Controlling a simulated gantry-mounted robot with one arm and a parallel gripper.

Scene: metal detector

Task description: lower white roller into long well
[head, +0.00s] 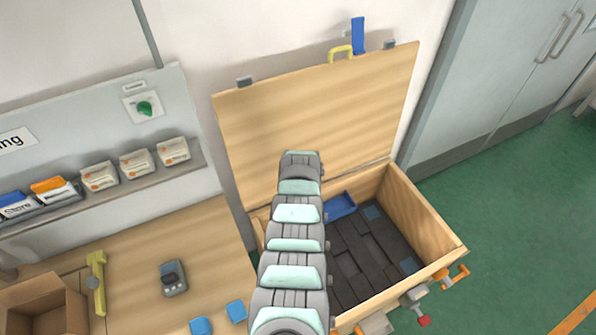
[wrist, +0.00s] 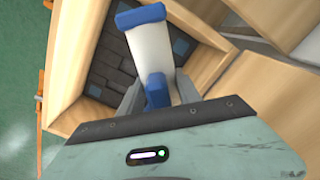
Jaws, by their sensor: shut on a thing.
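A white roller (wrist: 150,48) with blue ends shows in the wrist view, held between the two grey fingers of my gripper (wrist: 157,90). My gripper is shut on it near its lower blue end. The roller points away from my wrist, and its far end overlaps the view of the open wooden case (wrist: 62,75). The case also shows in the head view (head: 420,205). Its dark insert (head: 375,250) has several recesses; which one is the long well I cannot tell. My arm hides the gripper, the roller and the insert's left part in the head view.
The case lid (head: 320,110) stands open against the wall. A blue tray (head: 340,206) lies inside at the back. Orange clamps (head: 452,275) stick out at the front right. A bench with a grey device (head: 173,278) and a cardboard box (head: 45,305) is at left.

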